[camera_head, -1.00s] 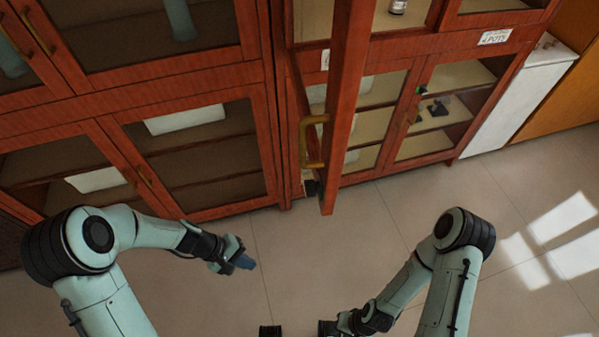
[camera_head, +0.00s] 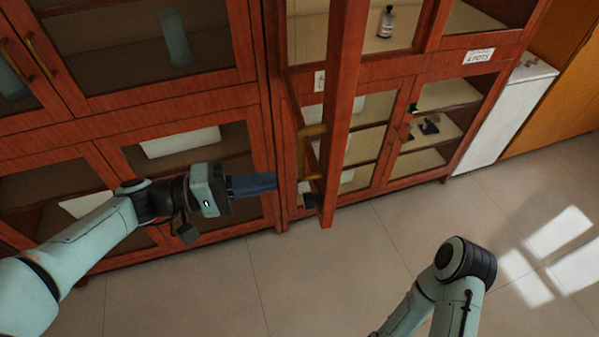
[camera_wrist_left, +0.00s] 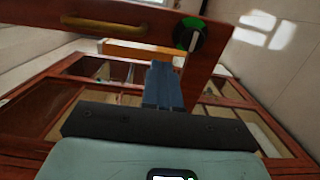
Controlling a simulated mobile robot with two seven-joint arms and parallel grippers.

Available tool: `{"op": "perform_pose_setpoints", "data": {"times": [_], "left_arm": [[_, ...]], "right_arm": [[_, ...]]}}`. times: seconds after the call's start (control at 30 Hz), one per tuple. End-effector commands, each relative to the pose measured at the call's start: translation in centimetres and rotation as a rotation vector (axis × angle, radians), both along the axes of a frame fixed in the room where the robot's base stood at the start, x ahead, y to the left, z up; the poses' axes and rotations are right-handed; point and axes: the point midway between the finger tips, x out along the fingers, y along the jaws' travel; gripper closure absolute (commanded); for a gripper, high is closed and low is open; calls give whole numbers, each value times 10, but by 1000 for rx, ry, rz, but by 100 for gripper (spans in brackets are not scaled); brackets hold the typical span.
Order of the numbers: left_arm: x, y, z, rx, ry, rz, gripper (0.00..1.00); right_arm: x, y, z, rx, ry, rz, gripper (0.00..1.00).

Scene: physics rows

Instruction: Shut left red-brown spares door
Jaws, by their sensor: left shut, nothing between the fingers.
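The red-brown door (camera_head: 343,105) of the right-hand cabinet stands open, seen nearly edge-on in the head view, with a brass handle (camera_head: 303,150) on its left face. In the left wrist view the door (camera_wrist_left: 60,14) spans the top, with its handle (camera_wrist_left: 104,25) at upper left. My left gripper (camera_head: 274,182) is shut and empty, to the left of the door and its handle in the head view. Its blue-grey fingers (camera_wrist_left: 163,68) point toward the door in the wrist view; I cannot tell whether they touch it. My right gripper is out of view.
A closed glass-fronted cabinet (camera_head: 180,95) stands behind my left arm. Right of the door are shelves with a small bottle (camera_head: 386,22) and dark items (camera_head: 429,127). A white unit (camera_head: 508,112) stands farther right. Tiled floor (camera_head: 320,275) in front is clear.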

Motion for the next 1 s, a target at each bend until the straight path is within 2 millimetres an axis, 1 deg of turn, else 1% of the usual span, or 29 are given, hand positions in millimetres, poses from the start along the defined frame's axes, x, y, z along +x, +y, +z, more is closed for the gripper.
{"op": "perform_pose_setpoints", "data": {"times": [0.03,0.2,0.3,0.4,0.53,1.0], "left_arm": [[1,-12,1,-1,2,-5,100],[8,-43,1,0,2,-4,100],[11,-56,1,-1,3,-2,100],[12,-64,0,1,1,-2,100],[13,-68,0,1,2,0,100],[13,-70,-1,1,1,0,100]], "right_arm": [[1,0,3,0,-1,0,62],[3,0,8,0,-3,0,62],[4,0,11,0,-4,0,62],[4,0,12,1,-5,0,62],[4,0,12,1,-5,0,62],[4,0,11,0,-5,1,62]]}}
